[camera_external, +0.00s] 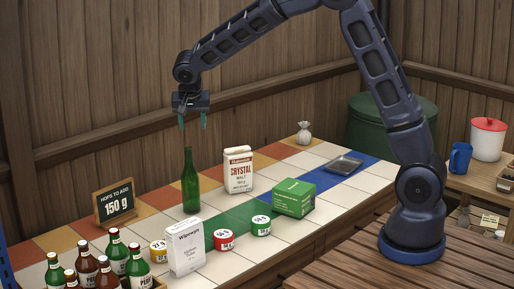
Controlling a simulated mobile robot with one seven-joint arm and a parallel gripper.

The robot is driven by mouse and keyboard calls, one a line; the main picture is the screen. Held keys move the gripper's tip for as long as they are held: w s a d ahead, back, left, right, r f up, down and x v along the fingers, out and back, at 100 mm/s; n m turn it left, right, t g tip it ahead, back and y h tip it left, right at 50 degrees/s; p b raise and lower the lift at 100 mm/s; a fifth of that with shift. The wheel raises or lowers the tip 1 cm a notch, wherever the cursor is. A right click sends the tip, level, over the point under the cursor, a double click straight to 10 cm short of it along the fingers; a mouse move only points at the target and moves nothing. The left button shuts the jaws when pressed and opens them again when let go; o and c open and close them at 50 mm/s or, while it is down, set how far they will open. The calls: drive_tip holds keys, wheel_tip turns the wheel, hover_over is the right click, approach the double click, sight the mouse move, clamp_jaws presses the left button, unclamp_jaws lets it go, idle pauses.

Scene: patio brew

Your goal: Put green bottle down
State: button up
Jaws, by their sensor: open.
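The green bottle (190,184) stands upright on the tiled counter (150,205), at the left of the middle in the external view. It is label-free, with a long narrow neck. My gripper (193,121) is above the bottle's mouth. Its two teal fingers are spread apart with nothing between them. There is a clear gap between the fingertips and the bottle's top, so they do not touch.
A Crystal malt bag (239,170) and a green box (294,198) stand to the bottle's right. A white packet (185,247) and several tins stand in front. Several capped bottles (117,252) crowd the front left. A metal tray (345,165) lies farther right.

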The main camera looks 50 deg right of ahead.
drive_tip(key=s+d+r+n, duration=0.1)
drive_tip(key=s+d+r, duration=0.4)
drive_tip(key=s, duration=0.2)
drive_tip(key=s+d+r+n+y, duration=0.1)
drive_tip(key=s+d+r+n, duration=0.1)
drive_tip(key=s+d+r, duration=0.45)
drive_tip(key=s+d+r+n, duration=0.1)
drive_tip(key=s+d+r, duration=0.2)
drive_tip(key=s, duration=0.6)
drive_tip(key=s+d+n+y, duration=0.1)
drive_tip(key=s+d+n, duration=0.1)
drive_tip(key=s, duration=0.9)
drive_tip(key=s+d+f+n+t+y, duration=0.1)
drive_tip(key=s+d+n, duration=0.1)
drive_tip(key=s, duration=0.9)
drive_tip(key=shift+s+d+n, duration=0.2)
drive_tip(key=shift+d+n, duration=0.1)
drive_tip(key=shift+d, duration=0.1)
